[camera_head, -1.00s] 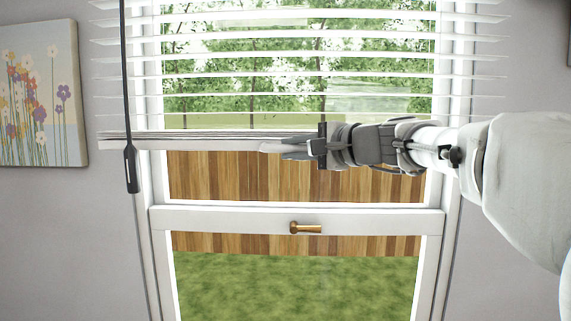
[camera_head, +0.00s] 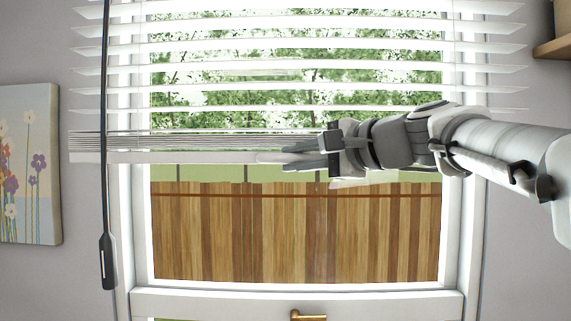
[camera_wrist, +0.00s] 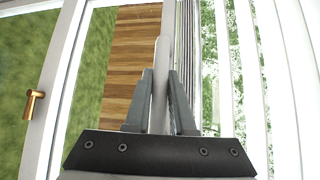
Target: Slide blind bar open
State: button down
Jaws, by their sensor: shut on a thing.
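The white blind bar (camera_head: 190,154) hangs level across the window, with gathered slats stacked just above it. In the head view my gripper (camera_head: 290,157) reaches in from the right and is shut on the bar, right of its middle. In the wrist view the bar (camera_wrist: 162,85) runs between the two grey fingers of my gripper (camera_wrist: 160,95). The spread blind slats (camera_head: 300,50) hang above, with gaps showing trees. The part of the bar behind my gripper and arm is hidden.
A dark wand (camera_head: 107,200) hangs at the left side of the blind. The window's brass latch (camera_head: 307,316) is at the bottom edge of the head view. A flower painting (camera_head: 28,165) hangs on the left wall, and a wooden shelf (camera_head: 553,46) juts in at upper right.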

jog(key=shift+r, duration=0.1)
jog(key=c, duration=0.8)
grip_release()
jog(key=shift+o, duration=0.2)
jog(key=b+v, duration=0.3)
jog(key=v, duration=1.4)
jog(key=shift+s, duration=0.25)
jog(key=shift+d, duration=0.1)
jog(key=s+f+n+g+h+b, duration=0.1)
jog(key=s+f+n+g+h, duration=0.1)
jog(key=f, duration=1.3)
jog(key=s+f+n+g+h+b, duration=0.1)
jog(key=s+f+n+h, duration=0.4)
jog(key=f, duration=0.9)
jog(key=s+f+n+g+h+b, duration=0.1)
jog(key=s+f+n+g+h, duration=0.2)
jog(key=f, duration=1.2)
jog(key=shift+s+f+n+h, duration=0.4)
jog(key=shift+h, duration=0.3)
